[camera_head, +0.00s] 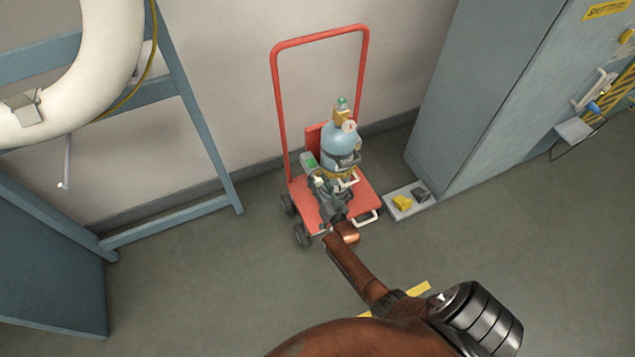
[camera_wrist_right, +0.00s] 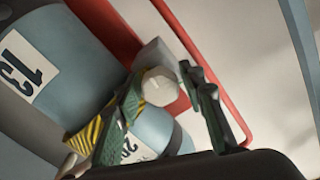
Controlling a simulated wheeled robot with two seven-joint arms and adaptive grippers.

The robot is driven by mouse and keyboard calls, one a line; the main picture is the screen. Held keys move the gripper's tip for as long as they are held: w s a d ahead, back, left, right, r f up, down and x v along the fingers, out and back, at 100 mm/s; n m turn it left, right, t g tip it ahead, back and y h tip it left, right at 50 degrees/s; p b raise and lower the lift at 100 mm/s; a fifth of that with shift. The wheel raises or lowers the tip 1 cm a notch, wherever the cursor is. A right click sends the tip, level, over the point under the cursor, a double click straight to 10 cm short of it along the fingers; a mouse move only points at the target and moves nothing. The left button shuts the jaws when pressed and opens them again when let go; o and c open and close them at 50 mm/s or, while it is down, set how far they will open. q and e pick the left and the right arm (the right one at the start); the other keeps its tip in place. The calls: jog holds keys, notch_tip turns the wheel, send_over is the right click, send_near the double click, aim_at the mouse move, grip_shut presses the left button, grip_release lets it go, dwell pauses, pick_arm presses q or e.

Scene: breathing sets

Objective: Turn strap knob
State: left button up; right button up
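A red cart (camera_head: 362,194) carries a blue-grey gas cylinder (camera_head: 338,152) with a brass valve and a small gauge on top. In the right wrist view the cylinder (camera_wrist_right: 60,50) is close and bears a label reading 13. A pale round knob (camera_wrist_right: 160,87), seemingly the strap knob, sits on a grey block beside it. My right gripper (camera_head: 328,188) is at the cart, low beside the cylinder. Its fingers (camera_wrist_right: 165,115) are apart in the wrist view, with the knob showing between them; I cannot tell whether either touches it. My left gripper is not in view.
The cart's red handle frame (camera_head: 320,37) rises behind the cylinder near the wall. A grey cabinet (camera_head: 485,90) stands to the right, with a small tray (camera_head: 398,214) holding yellow and dark items at its foot. A blue-grey frame (camera_head: 195,125) stands left. The front floor is open.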

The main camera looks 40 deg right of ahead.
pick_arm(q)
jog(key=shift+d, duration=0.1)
pick_arm(e)
jog(key=v, duration=1.2)
jog(key=s+a+f+n+g+y, duration=0.25)
jog(key=s+f+g, duration=0.25)
jog(key=s+f, duration=0.55)
jog(key=s+a+f+n+g+y, duration=0.1)
jog(key=s+a+f+n+g, duration=0.3)
jog(key=s+f, duration=0.65)
pick_arm(q)
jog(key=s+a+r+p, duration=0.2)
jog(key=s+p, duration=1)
jog(key=p, duration=0.5)
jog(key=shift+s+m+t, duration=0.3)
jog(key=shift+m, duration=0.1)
pick_arm(e)
jog(key=s+f+n+g, duration=0.2)
jog(key=s+g, duration=0.6)
jog(key=s, duration=3)
jog(key=shift+a, duration=0.45)
